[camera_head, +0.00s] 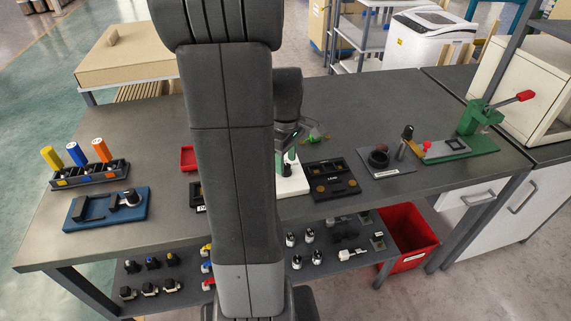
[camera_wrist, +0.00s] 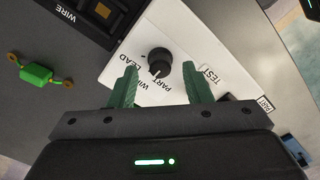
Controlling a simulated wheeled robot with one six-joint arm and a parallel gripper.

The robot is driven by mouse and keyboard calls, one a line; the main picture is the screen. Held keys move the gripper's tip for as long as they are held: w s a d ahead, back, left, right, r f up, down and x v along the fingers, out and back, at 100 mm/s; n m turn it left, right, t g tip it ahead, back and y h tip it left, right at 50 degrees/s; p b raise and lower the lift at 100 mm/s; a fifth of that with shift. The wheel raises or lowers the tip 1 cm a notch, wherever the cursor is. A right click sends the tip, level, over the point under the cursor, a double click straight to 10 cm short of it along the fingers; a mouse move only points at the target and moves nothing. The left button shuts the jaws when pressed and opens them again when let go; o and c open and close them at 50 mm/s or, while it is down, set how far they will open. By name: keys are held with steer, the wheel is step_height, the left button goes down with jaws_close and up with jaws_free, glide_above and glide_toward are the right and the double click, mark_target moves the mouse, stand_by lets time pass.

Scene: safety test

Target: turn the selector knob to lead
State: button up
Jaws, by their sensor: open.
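The black selector knob (camera_wrist: 159,68) sits on a white panel (camera_wrist: 118,77) in the wrist view. Its short white mark points toward the bottom of that view, near the words PART and LEAD; I cannot tell exactly which it marks. The word TEST is to the right. My gripper (camera_wrist: 160,66) is open, with one green finger on each side of the knob and gaps between. I cannot tell how deep the fingertips reach. In the head view the white panel (camera_head: 294,187) shows beside my arm; the knob is hidden there.
A black two-pocket tray (camera_head: 331,179) stands right of the panel. A green component with wire leads (camera_wrist: 36,74) lies on the table. A green lever press (camera_head: 474,118) is at the right, a blue fixture (camera_head: 85,225) at the left. A red bin (camera_head: 408,232) is below.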

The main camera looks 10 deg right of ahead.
steer(key=shift+f, duration=0.9)
steer(key=shift+c, duration=0.3)
jaws_close()
steer(key=shift+m, duration=0.3)
steer(key=m+p, duration=0.1)
steer(key=m, duration=1)
steer(key=shift+m+p, duration=0.3)
